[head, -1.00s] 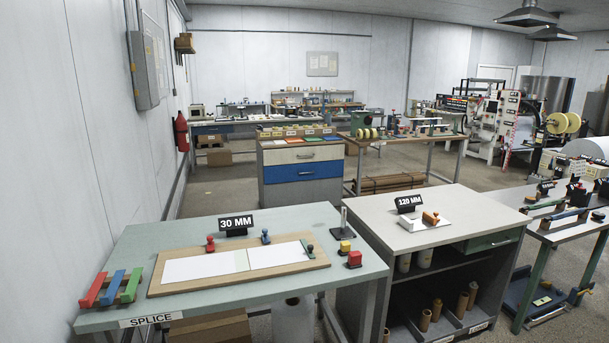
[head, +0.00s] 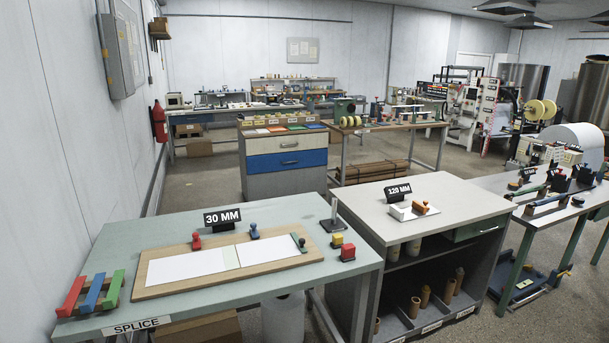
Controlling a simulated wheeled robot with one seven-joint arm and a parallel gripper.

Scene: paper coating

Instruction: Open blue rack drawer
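The blue drawer (head: 287,161) is the lower drawer of a grey rack cabinet (head: 286,186) beyond the near tables. It looks shut, with its front flush with the cabinet. A small handle shows on it, faint at this distance. A cream drawer (head: 288,143) with a metal handle sits just above it. Several coloured cards and small boxes lie on the cabinet top. My gripper is not in view.
The SPLICE table (head: 117,239) and a grey-topped cabinet table (head: 436,200) stand in front, between me and the rack. A long workbench (head: 400,126) adjoins the rack's right. Open floor (head: 196,184) lies left of the rack.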

